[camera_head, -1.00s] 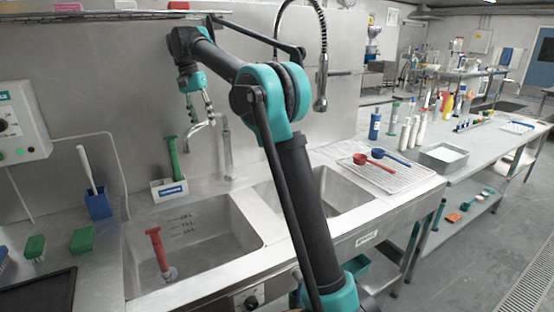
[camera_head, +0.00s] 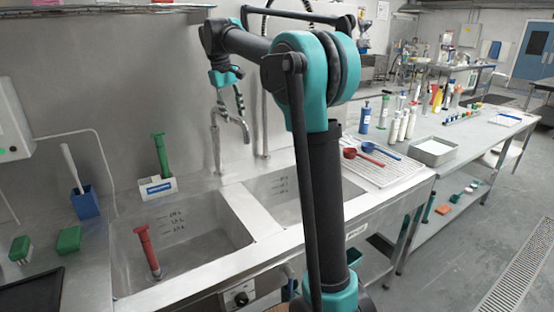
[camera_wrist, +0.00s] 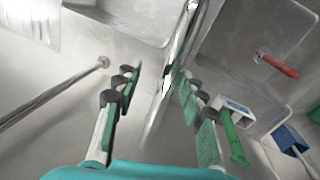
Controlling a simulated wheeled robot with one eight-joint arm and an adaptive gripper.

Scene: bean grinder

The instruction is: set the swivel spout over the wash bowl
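The swivel spout (camera_head: 235,120) is a shiny metal pipe on a column (camera_head: 216,148) behind the sink. In the head view its tip points forward and right, near the divider between the two bowls. The left bowl (camera_head: 190,235) holds a red-handled tool (camera_head: 148,252); the right bowl (camera_head: 285,195) looks empty. Both have markings on their back walls; which is the wash bowl I cannot tell. My gripper (camera_head: 239,100) is at the spout. In the wrist view the spout (camera_wrist: 167,85) runs between the spread green-padded fingers (camera_wrist: 158,78), with a gap visible at the left finger.
A green-handled brush (camera_head: 160,153) stands in a white holder (camera_head: 157,189) behind the left bowl. A thin upright pole (camera_head: 264,130) stands right of the spout. Red (camera_head: 362,154) and blue (camera_head: 372,147) scoops lie on the drainboard (camera_head: 385,172). A blue cup (camera_head: 86,202) stands at left.

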